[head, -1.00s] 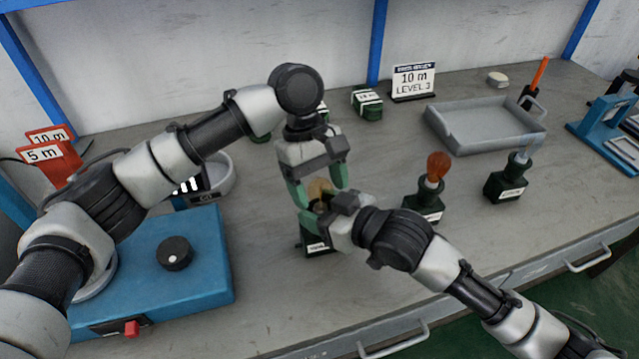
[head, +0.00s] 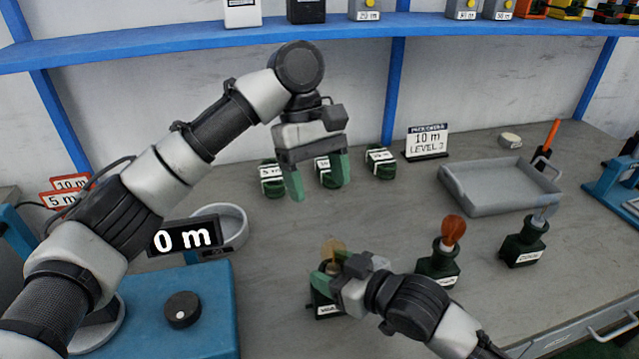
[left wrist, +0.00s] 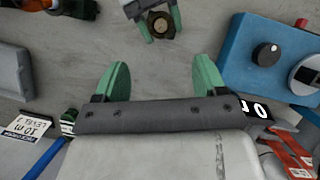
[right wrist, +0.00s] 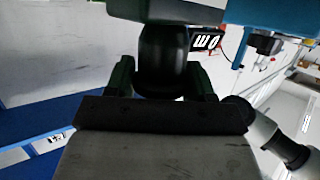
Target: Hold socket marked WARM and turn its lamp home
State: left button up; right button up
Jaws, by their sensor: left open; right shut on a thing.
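A dark green socket (head: 324,305) with a white label too small to read surely stands on the bench, with an amber lamp (head: 333,250) upright in it. My right gripper (head: 328,281) is shut on this socket from the right. A dark body, likely the socket, fills its jaws in the right wrist view (right wrist: 163,60). My left gripper (head: 320,185) is open and empty, raised above and behind the lamp, apart from it. In the left wrist view the lamp (left wrist: 160,22) shows end-on, beyond the open green fingers. How deep the lamp sits is unclear.
Several dark green blocks (head: 380,163) stand behind. A grey tray (head: 500,208) is at the right. A blue box with a knob (head: 182,310) and a "0 m" display (head: 187,236) are left.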

aim_at(330, 241)
pick_arm(q)
jog(key=s+f+n, duration=0.1)
jog(key=f, duration=0.2)
jog(key=s+d+f+n+t+h, duration=0.1)
jog(key=f+n, duration=0.1)
jog(key=f, duration=0.2)
jog(key=s+d+f+n, duration=0.1)
jog(key=s+f+n, duration=0.1)
jog(key=f, duration=0.2)
jog(key=shift+d+f+t, duration=0.2)
jog(key=shift+f+t, duration=0.05)
jog(key=shift+t, duration=0.05)
dwell(0.4)
jog(key=c, duration=0.9)
jog(key=shift+w+m+g, duration=0.15)
jog(key=shift+m+g, duration=0.35)
jog(key=shift+m, duration=1)
jog(key=shift+c, duration=0.2)
